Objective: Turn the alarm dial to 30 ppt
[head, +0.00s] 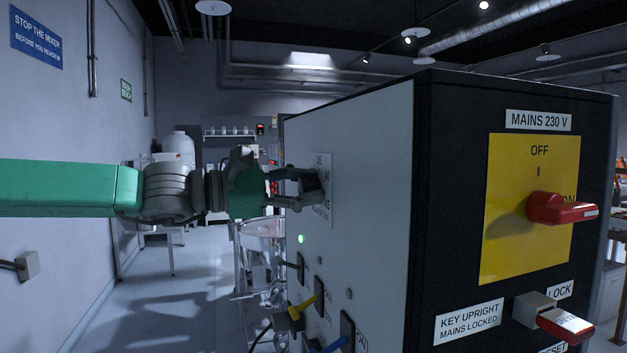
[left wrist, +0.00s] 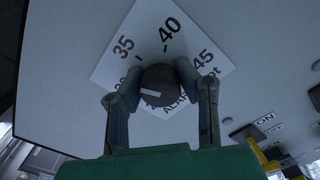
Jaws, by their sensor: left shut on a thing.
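The alarm dial is a dark round knob (left wrist: 160,82) on a white scale plate (left wrist: 125,45), with 35, 40 and 45 legible in the left wrist view. Its white pointer line points to the left of that picture, towards my left finger. The scale marking there is partly hidden by the finger, so the exact reading cannot be told. In the head view the dial (head: 312,184) sits on the plate (head: 323,163) on the cabinet's pale side. My left gripper (left wrist: 162,88) is shut on the dial, one finger on each side; it also shows in the head view (head: 300,188).
The black cabinet front carries a red mains switch (head: 555,209) on a yellow plate (head: 500,250) and a red key lock (head: 562,325). Below the dial are a green lamp (head: 301,239) and a yellow-handled switch (head: 302,307). Open floor (head: 170,290) lies left.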

